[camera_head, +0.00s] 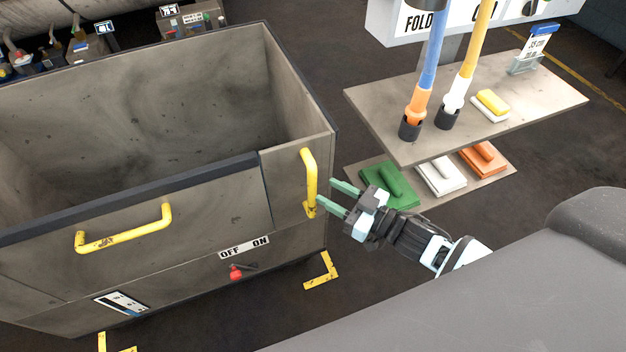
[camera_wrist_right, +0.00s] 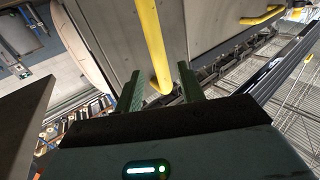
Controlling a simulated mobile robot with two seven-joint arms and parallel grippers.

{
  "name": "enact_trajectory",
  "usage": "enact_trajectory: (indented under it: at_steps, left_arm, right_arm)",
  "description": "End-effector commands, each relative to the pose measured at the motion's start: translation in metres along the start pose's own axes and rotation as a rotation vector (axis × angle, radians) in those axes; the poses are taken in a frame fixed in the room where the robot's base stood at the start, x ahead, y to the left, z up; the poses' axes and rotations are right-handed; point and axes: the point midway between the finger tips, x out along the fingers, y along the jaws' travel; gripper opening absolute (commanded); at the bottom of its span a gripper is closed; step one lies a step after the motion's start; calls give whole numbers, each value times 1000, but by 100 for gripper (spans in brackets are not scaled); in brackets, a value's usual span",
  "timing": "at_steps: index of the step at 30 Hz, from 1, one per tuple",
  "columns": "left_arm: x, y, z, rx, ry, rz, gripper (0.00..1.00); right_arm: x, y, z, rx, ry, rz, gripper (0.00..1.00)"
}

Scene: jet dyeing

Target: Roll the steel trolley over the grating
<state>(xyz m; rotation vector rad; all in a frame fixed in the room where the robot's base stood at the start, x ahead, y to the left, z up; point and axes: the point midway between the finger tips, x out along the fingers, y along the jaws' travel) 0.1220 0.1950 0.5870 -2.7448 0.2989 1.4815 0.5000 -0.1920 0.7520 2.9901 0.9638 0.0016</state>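The steel trolley (camera_head: 215,212), a large grey stained open-topped box, fills the left of the head view. A yellow vertical handle (camera_head: 309,180) is on its right front corner and a yellow horizontal handle (camera_head: 125,231) on its front. My right gripper (camera_head: 328,195) is open, its green fingers just right of the vertical handle's lower part. In the right wrist view the yellow handle (camera_wrist_right: 152,42) shows between the two fingers (camera_wrist_right: 160,86), with a gap on both sides. I cannot tell how deep it sits between them. My left gripper is out of view.
A bench (camera_head: 380,115) stands right of the trolley, holding blue and yellow poles in black sockets. A lower shelf holds green, white (camera_head: 440,176) and orange blocks. Yellow corner marks (camera_head: 323,272) lie on the dark floor. A metal grid (camera_wrist_right: 285,85) shows at right in the wrist view.

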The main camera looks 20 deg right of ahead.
Motion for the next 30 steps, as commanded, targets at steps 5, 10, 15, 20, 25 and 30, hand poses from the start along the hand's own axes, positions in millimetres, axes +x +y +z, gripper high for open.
enact_trajectory:
  at_steps: [5, 10, 15, 20, 25, 30]
  left_arm:
    - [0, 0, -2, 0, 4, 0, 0]
    - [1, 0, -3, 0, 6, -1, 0]
    - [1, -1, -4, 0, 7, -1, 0]
    - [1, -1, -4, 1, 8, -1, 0]
    - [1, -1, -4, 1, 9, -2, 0]
    - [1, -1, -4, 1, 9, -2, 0]
  right_arm:
    - [29, 0, -1, 1, 2, 0, 39]
    - [48, 0, 0, 0, 1, 1, 39]
    - [57, 0, 0, 0, 0, 0, 39]
    - [57, 0, 0, 0, -1, 0, 39]
    - [57, 0, 0, 0, -1, 0, 30]
    - [57, 0, 0, 0, -1, 0, 8]
